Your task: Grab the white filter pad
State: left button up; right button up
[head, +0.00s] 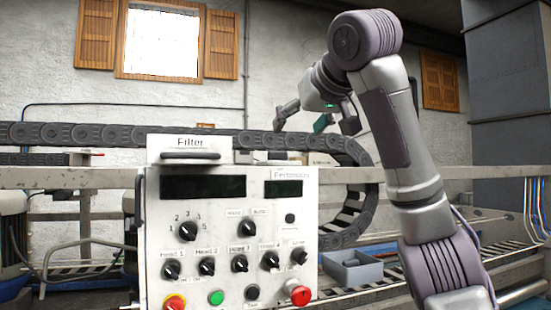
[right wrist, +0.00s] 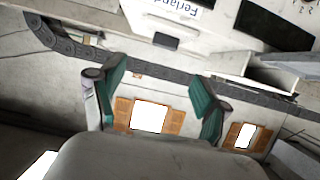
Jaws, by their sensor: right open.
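I cannot make out the white filter pad for certain in either view. A white box front labelled "Filter" (head: 190,143) with a dark handle sits on top of the control panel (head: 230,215) in the head view. My right gripper (head: 322,122) is raised behind and to the right of the panel. In the right wrist view its two teal-padded fingers (right wrist: 160,82) are spread apart with nothing between them. An open-topped pale compartment (right wrist: 272,75) shows to the right of the fingers there. My left gripper is not in view.
A dark cable chain (head: 90,134) runs along the machine's beam and curls down right of the panel. A grey open bin (head: 355,270) stands lower right. Shuttered windows (head: 162,42) are on the back wall. The air above the panel is clear.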

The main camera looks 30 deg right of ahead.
aim_at(276, 158)
jog(key=p+x, duration=0.1)
jog(key=x, duration=0.2)
jog(key=p+x, duration=0.2)
jog(key=x, duration=0.1)
jog(key=p+x, duration=0.2)
jog(key=x, duration=0.2)
jog(key=shift+w+a, duration=0.2)
jog(key=shift+a, duration=0.1)
jog(key=shift+w+d+f, duration=0.15)
jog(key=shift+w+f, duration=0.1)
jog(key=shift+w, duration=0.05)
jog(key=shift+s+r, duration=0.1)
jog(key=shift+s, duration=0.1)
jog(key=c, duration=1.2)
jog(key=shift+r, duration=0.1)
jog(key=shift+c, duration=0.2)
